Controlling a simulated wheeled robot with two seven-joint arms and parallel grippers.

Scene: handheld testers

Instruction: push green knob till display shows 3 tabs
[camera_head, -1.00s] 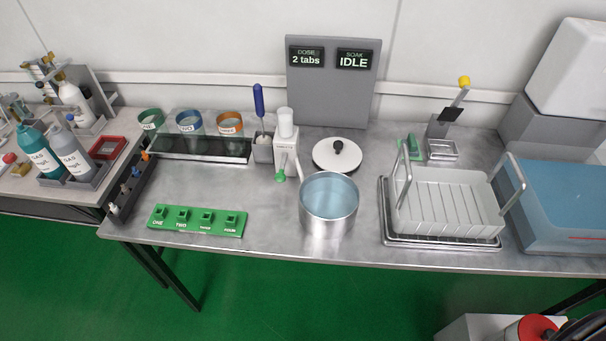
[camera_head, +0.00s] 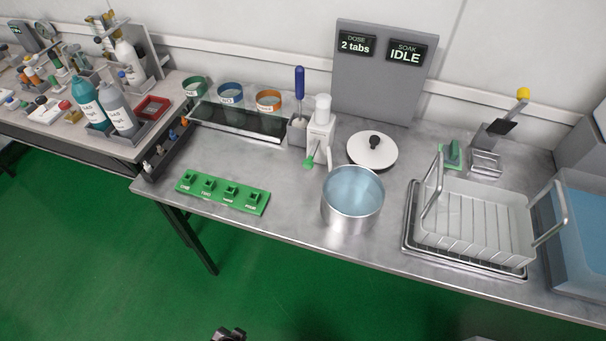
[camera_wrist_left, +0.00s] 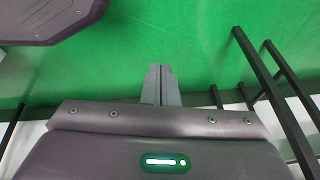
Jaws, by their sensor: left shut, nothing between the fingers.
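The white dispenser (camera_head: 320,130) stands upright on the metal bench in the head view. Its green knob (camera_head: 309,163) sticks out low at its front left. The dose display (camera_head: 356,44) on the grey panel reads "2 tabs". The soak display beside it (camera_head: 406,52) reads "IDLE". My left gripper (camera_wrist_left: 161,72) is shut and empty in the left wrist view, over green floor, away from the knob. A small dark part (camera_head: 228,335) shows at the bottom edge of the head view; I cannot tell which part it is. My right gripper is not in view.
A pot of blue liquid (camera_head: 352,192) stands just right of and in front of the knob, with a white lid (camera_head: 372,151) behind it. A green block with several sockets (camera_head: 222,193) lies at the front left. Bare bench lies left of the knob.

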